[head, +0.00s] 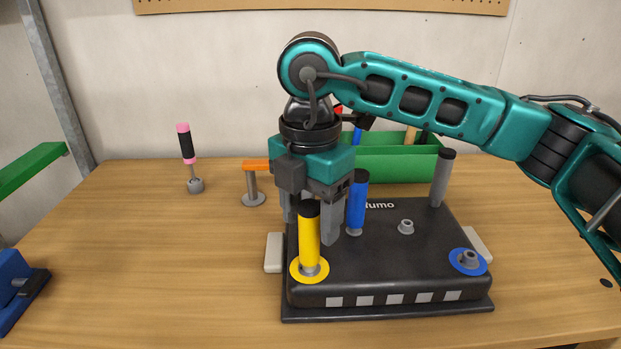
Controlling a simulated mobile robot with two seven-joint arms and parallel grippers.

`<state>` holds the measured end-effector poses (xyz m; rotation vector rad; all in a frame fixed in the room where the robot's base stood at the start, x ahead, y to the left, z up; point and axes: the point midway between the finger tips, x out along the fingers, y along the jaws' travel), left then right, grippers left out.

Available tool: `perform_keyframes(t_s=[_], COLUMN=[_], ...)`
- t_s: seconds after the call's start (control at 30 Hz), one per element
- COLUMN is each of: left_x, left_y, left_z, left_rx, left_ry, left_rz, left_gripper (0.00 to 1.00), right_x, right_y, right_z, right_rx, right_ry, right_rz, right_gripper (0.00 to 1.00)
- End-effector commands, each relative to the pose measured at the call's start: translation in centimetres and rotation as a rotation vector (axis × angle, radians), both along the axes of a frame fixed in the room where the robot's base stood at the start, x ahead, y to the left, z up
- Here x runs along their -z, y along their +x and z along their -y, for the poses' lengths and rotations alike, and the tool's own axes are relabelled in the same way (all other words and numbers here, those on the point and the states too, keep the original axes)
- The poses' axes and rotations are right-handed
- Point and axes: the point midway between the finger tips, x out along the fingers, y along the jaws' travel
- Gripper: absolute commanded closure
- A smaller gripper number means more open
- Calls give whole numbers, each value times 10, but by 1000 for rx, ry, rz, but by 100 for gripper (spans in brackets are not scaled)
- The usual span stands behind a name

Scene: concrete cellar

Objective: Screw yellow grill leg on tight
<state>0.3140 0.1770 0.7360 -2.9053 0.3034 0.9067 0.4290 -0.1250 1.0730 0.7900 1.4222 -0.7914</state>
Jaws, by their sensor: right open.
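The yellow grill leg (307,240), with a black cap, stands upright in the yellow ring (296,275) at the front left corner of the dark grill body (390,270). I cannot tell how tight it sits. My right gripper (311,232) points down from above, open. Its fingers are to the left and right of the yellow leg and appear slightly behind it; I cannot see contact. A blue leg (356,205) stands just right of the gripper, and a grey leg (441,180) stands at the back right corner. My left gripper is out of view.
A bare socket (470,258) sits in a blue ring at the front right corner. A green crate (390,163) stands behind the grill. A pink-and-black handled tool (186,145) and an orange-topped stand (254,180) are behind left. The table's left side is mostly clear.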

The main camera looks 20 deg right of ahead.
Motion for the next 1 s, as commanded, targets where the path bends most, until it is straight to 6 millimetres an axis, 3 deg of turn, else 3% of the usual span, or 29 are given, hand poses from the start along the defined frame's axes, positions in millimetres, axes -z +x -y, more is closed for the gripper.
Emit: perform_keyframes(t_s=[0.2, 0.57, 1.0], left_x=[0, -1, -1], left_y=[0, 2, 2], left_z=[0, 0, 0], left_rx=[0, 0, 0], left_ry=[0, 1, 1], left_rz=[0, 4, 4], left_gripper=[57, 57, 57], right_x=[24, 29, 29], right_y=[0, 0, 0], right_z=[0, 0, 0], right_rx=[-1, -1, -1], right_ry=[1, 1, 1], right_rz=[-1, 0, 0], right_gripper=[40, 40, 80])
